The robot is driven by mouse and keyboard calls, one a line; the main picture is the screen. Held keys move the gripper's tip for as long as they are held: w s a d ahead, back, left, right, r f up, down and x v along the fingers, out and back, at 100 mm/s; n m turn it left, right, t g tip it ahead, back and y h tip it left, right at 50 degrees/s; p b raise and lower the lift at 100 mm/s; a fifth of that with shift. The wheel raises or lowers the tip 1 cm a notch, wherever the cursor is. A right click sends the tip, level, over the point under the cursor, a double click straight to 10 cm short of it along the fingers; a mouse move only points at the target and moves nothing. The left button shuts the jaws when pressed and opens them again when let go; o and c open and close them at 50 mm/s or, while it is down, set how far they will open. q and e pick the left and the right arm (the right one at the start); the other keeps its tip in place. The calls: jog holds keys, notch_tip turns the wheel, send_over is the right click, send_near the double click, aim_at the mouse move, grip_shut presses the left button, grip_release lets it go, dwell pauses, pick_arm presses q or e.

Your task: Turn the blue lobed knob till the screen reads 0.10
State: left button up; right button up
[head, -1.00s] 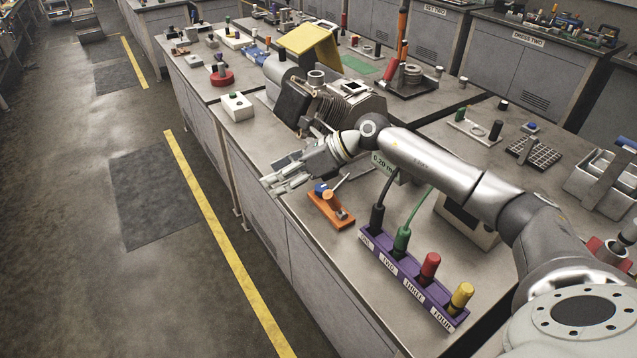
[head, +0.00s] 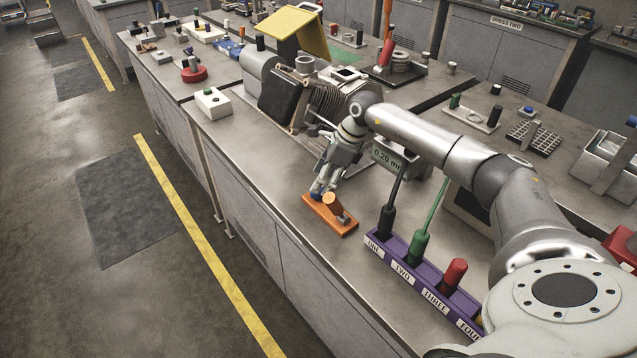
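The blue lobed knob (head: 317,190) is mostly hidden by the fingers of my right gripper (head: 322,187); only small blue patches show. It sits at the far end of an orange block (head: 331,216) near the bench's front edge. My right gripper points down over the knob, its fingertips at or around it; whether they grip it is too small to tell. The screen (head: 387,159) reads 0.20 with the unit partly cut off, just below my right forearm. My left gripper is not in view.
A purple rack (head: 405,265) labelled ONE to FOUR stands right of the orange block, with black, green and red handles (head: 453,273). A ribbed grey machine (head: 325,97) stands behind the gripper. A white box with a green button (head: 212,102) is at left. Bare bench lies between them.

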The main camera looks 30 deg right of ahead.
jog(key=x, duration=0.3)
jog(key=shift+f, duration=0.25)
jog(key=shift+c, duration=1)
jog(key=shift+a, duration=0.1)
jog(key=shift+c, duration=1.4)
jog(key=c, duration=0.6)
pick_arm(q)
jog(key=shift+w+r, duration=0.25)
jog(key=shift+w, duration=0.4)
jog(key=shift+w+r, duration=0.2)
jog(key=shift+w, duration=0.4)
pick_arm(e)
jog(key=shift+o, duration=0.2)
